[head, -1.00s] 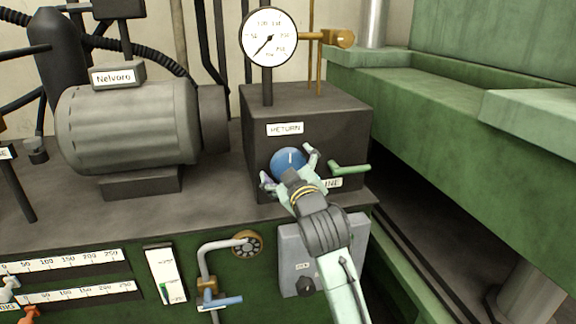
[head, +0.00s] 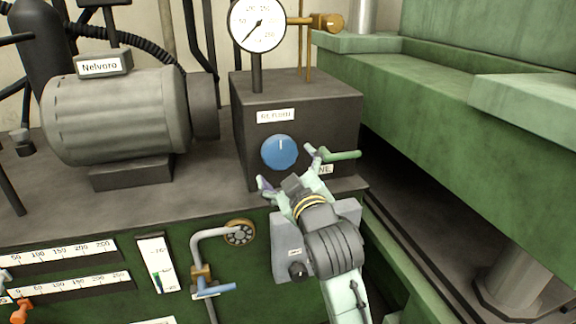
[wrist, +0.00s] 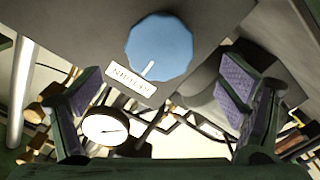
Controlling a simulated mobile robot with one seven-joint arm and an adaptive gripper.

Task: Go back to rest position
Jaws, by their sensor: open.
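My gripper (head: 289,170) is open and empty, its two fingers spread just below and in front of a blue knob (head: 280,152). The knob is round with a white pointer mark and sits on the front face of a dark block (head: 340,115), under a label plate (head: 276,116). In the head view the knob shows fully, apart from the fingers. In the wrist view the knob (wrist: 160,48) lies ahead, above and between the two fingers, which do not touch it.
A green lever (head: 342,155) sticks out close to the right of my right finger. A pressure gauge (head: 257,24) stands on the block. A grey box (head: 290,245) with a small black knob is behind my wrist. A blue-handled valve (head: 215,290) is lower left. A grey motor (head: 120,115) stands left.

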